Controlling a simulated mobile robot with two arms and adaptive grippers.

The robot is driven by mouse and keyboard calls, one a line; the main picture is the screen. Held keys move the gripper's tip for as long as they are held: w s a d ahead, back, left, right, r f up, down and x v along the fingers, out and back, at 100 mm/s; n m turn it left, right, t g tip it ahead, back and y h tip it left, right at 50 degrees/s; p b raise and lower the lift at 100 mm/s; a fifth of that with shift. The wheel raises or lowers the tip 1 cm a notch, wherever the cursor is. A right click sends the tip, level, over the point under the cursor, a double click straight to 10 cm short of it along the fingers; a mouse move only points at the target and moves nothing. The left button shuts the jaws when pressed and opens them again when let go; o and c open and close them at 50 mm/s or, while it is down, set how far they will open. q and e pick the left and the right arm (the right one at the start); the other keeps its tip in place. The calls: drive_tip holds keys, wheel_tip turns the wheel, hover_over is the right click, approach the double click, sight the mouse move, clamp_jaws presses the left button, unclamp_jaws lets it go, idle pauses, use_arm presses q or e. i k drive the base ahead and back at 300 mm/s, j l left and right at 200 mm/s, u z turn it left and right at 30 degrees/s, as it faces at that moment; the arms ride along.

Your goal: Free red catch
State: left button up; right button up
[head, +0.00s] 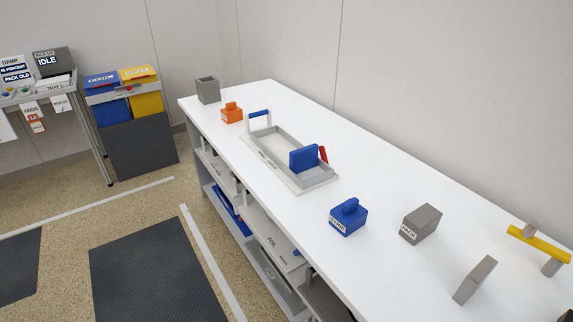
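A small red catch (323,154) stands at the right side of a grey tray-like fixture (290,145) on the white bench. It is upright and slightly tilted, right beside a blue block (304,158) that stands across the tray. The lower part of the catch is partly hidden by the blue block and tray wall. A blue-topped handle (260,114) rises at the tray's far end. Neither of my grippers is in view.
On the white bench (400,180) stand an orange block (232,113), a grey open box (208,90), a blue labelled block (348,217), a grey block (421,223), a grey slab (475,279) and a yellow bar (539,243). Blue and yellow bins (146,103) stand at left.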

sight(321, 149)
drive_tip(key=i+j+z, duration=0.1)
drive_tip(key=i+z, duration=0.15)
drive_tip(key=i, duration=0.15)
drive_tip(key=i+j+z, duration=0.25)
drive_tip(key=i, duration=0.15)
drive_tip(key=k+j, duration=0.1)
drive_tip(key=j, duration=0.4)
drive_tip(key=k+j, duration=0.1)
drive_tip(key=j, duration=0.4)
drive_tip(key=u, duration=0.05)
